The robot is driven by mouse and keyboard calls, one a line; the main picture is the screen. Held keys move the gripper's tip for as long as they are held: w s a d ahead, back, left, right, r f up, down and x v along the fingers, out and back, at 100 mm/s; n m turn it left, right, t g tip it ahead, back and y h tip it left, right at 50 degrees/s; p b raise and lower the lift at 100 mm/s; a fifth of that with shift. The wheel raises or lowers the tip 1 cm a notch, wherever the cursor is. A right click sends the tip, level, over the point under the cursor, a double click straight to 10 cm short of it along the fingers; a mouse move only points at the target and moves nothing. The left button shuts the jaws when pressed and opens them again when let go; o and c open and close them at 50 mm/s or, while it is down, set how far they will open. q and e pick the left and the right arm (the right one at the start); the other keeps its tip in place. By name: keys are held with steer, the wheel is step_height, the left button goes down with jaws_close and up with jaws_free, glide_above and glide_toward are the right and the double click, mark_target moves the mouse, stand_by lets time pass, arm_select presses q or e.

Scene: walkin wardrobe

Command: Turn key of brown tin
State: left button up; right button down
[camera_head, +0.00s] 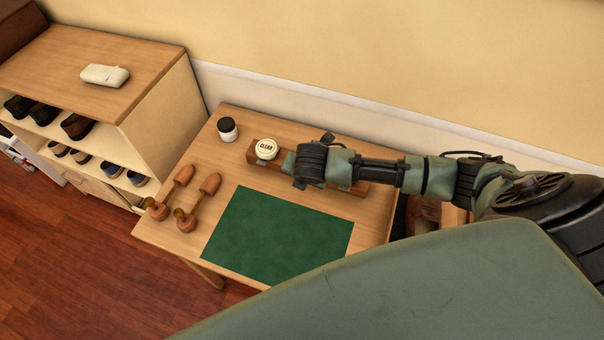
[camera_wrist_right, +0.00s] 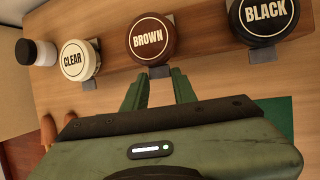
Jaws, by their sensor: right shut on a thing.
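The brown tin (camera_wrist_right: 151,38) is a round tin with a dark lid labelled BROWN, set on a wooden rack (camera_wrist_right: 112,58). A small grey tab, its key (camera_wrist_right: 160,72), shows at the tin's near edge. My right gripper (camera_wrist_right: 159,78) has its green fingers on either side of this key, shut on it. In the head view my right gripper (camera_head: 290,163) reaches over the rack and hides the brown tin. My left gripper is not in view.
The clear tin (camera_wrist_right: 78,61) sits left of the brown tin and the black tin (camera_wrist_right: 264,20) right of it. A white jar (camera_head: 228,129), a green mat (camera_head: 280,238) and wooden shoe trees (camera_head: 190,200) are on the table. A shoe shelf (camera_head: 165,95) stands at left.

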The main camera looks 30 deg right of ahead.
steer(key=shift+s, duration=0.1)
steer(key=shift+s+d+f+t+y+b, duration=0.2)
steer(key=shift+d+t+y+b, duration=0.1)
steer(key=shift+t+y, duration=0.4)
steer(key=shift+s+f+m+t+y+b, duration=0.1)
steer(key=shift+f+m+t+y+b, duration=0.15)
steer(key=shift+m+t+y+b, duration=0.25)
steer(key=t+b, duration=0.1)
steer(key=t+y+b, duration=0.1)
steer(key=b, duration=0.1)
steer(key=shift+s+d+f+b, duration=0.2)
steer(key=shift+f+b, duration=0.1)
steer(key=shift+r+m+t+y+b, duration=0.15)
steer(key=shift+m+t+y+b, duration=0.3)
steer(key=shift+t+b, duration=0.4)
steer(key=c, duration=1.1)
jaws_free()
steer(key=shift+s+d+r, duration=0.1)
